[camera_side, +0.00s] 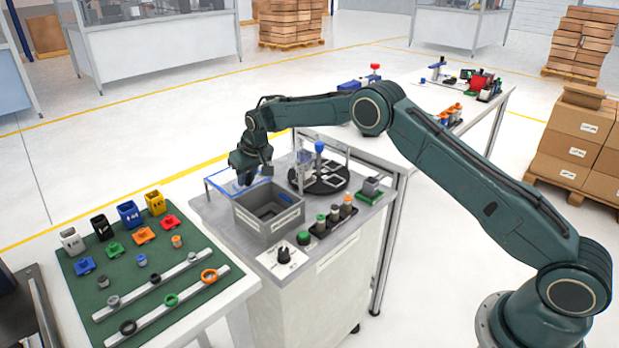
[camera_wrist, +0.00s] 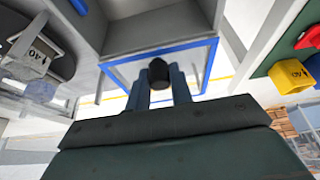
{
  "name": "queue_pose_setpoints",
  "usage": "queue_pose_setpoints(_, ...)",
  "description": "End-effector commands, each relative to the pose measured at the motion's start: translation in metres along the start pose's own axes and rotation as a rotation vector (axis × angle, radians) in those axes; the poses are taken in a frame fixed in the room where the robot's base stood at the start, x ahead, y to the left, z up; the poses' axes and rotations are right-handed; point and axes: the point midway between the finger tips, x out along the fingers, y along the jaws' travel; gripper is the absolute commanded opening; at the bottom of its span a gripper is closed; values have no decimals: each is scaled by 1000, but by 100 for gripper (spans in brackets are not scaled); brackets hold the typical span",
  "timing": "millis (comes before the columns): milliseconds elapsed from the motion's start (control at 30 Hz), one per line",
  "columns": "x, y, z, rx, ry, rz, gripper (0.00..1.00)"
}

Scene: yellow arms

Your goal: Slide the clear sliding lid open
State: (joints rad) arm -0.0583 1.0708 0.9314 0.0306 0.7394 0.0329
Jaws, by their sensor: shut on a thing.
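The clear sliding lid (camera_side: 217,189) has a blue edge and sticks out past the back left of the grey bin (camera_side: 284,221). The bin's inside shows uncovered from above. In the wrist view the lid's blue frame (camera_wrist: 207,68) lies beside the bin wall (camera_wrist: 160,52). My gripper (camera_side: 244,176) is over the lid, pointing down. In the wrist view my gripper (camera_wrist: 160,88) has its fingers shut on a black knob (camera_wrist: 158,71) on the lid. The fingers partly hide the lid.
A round black turntable (camera_side: 322,180) stands behind the bin to the right. A row of colored-top pieces (camera_side: 334,216) and a black knob plate (camera_side: 283,255) are in front. A green mat (camera_side: 140,262) with colored parts lies at left. Open floor lies behind the lid.

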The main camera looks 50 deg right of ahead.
Motion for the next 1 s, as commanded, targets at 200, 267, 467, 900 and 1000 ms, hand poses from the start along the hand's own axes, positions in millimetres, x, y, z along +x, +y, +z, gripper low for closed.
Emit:
queue_pose_setpoints(200, 3, 0, 2, 0, -7, 0, 14)
queue_pose_setpoints(267, 3, 0, 1, 0, -6, 0, 14)
queue_pose_setpoints(467, 4, 0, -3, 0, -6, 0, 14)
queue_pose_setpoints(900, 3, 0, -5, 0, -1, 0, 38)
queue_pose_setpoints(1000, 2, 0, -6, 0, -1, 0, 38)
